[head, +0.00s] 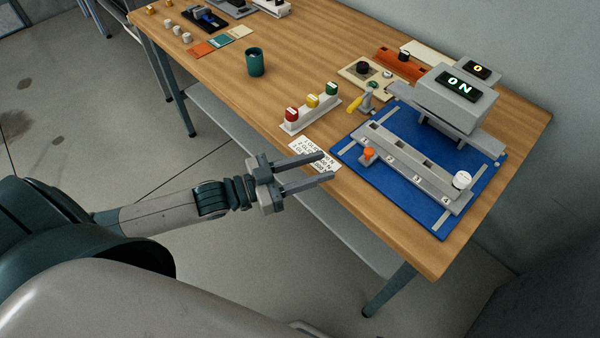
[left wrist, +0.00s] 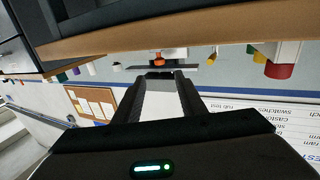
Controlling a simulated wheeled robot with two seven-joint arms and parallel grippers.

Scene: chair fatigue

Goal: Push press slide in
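A grey press (head: 456,98) with a lit "ON" display stands on a blue mat (head: 397,192) at the table's right. A long grey slide rail (head: 414,168) with numbered marks lies in front of it. An orange knob (head: 369,153) is near the rail's left end, and a white round piece (head: 462,180) sits at its right end. My left gripper (head: 327,166) is open and empty by the table's front edge, left of the orange knob. In the left wrist view the orange knob (left wrist: 158,58) appears ahead, between the open fingers (left wrist: 159,76). My right gripper is not in view.
A stand with red, yellow and green pieces (head: 312,107) is behind my gripper. A printed card (head: 301,149) lies at the table's edge by the fingers. A yellow-handled lever (head: 354,103), a dark green cup (head: 255,62) and coloured swatches (head: 221,41) are farther back.

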